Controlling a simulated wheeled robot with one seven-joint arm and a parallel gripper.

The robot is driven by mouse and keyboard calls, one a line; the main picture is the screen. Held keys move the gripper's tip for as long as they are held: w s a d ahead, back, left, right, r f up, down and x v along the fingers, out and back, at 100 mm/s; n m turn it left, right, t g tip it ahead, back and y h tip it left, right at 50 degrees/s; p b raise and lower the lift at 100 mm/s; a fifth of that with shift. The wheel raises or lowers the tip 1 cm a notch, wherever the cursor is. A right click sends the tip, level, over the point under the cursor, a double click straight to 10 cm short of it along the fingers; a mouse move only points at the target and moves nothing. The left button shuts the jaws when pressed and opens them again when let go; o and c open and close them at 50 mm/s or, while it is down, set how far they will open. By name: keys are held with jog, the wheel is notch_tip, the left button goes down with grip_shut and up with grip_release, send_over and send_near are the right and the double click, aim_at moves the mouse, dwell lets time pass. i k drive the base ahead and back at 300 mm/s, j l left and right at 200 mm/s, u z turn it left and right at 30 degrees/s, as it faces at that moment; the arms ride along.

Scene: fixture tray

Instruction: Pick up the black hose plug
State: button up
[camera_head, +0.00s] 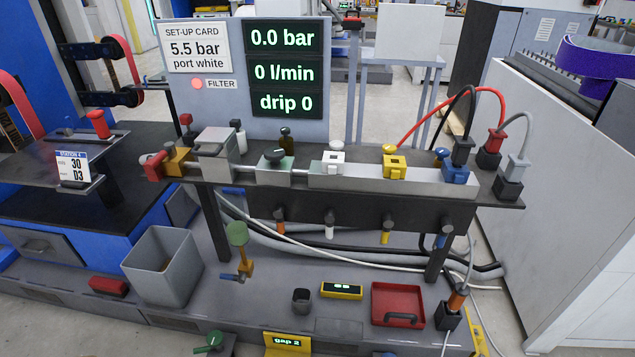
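The black hose plug (463,144) stands upright at the right end of the bench, behind a blue block on the rail. A black hose rises from its top and arcs over to the left, down behind the rail. The lower end of the plug is dark against a dark holder, so I cannot tell exactly where one ends. My gripper is not in view.
A red hose plug (496,140) and a grey hose plug (517,166) stand in black holders just right of it, their hoses arching close by. The blue block (455,173) and a yellow block (394,166) sit on the rail in front. A light panel (570,200) borders the right side.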

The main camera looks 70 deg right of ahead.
aim_at(462, 149)
jog(key=z, duration=2.45)
